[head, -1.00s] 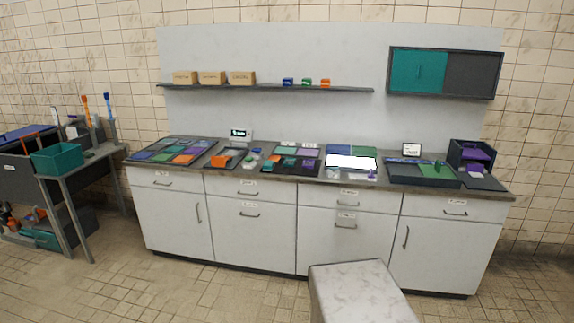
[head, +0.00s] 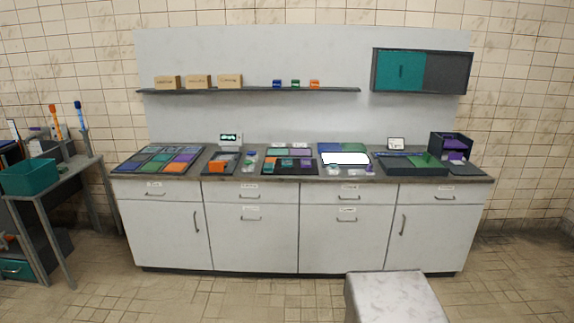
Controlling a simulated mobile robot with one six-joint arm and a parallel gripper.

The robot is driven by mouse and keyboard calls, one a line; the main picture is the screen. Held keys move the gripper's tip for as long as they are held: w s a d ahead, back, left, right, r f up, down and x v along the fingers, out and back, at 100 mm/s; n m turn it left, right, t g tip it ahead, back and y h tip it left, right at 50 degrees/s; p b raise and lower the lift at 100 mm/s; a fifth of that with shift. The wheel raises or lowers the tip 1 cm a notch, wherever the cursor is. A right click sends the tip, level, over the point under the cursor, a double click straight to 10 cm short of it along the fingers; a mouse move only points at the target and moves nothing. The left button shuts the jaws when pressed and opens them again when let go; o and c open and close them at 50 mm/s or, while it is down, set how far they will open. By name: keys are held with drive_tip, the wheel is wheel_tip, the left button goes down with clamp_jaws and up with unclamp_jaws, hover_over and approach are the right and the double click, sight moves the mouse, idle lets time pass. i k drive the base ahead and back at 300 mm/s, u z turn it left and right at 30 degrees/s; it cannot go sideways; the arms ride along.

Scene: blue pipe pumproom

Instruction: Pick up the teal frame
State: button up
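No teal frame can be made out for certain at this distance. Small teal pieces show in a dark tray (head: 290,167) on the middle of the counter, among orange and purple ones, too small to tell their shape. A sorting board (head: 160,159) with coloured panels, some of them teal-looking, lies at the counter's left end. My gripper is not in view.
The long counter (head: 225,175) stands ahead with a scale (head: 230,139) and a green-floored tray (head: 425,161). A pale block (head: 395,297) stands in front at the right. A side table with a teal bin (head: 28,178) is at left. Tiled floor is open between.

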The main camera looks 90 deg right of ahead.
sight(286, 163)
drive_tip(key=z, duration=0.5)
drive_tip(key=i, duration=0.7)
drive_tip(key=z, duration=0.75)
drive_tip(key=i, duration=0.6)
drive_tip(key=z, duration=0.75)
drive_tip(key=i, duration=0.75)
drive_tip(key=z, duration=0.65)
drive_tip(key=i, duration=0.85)
drive_tip(key=z, duration=0.25)
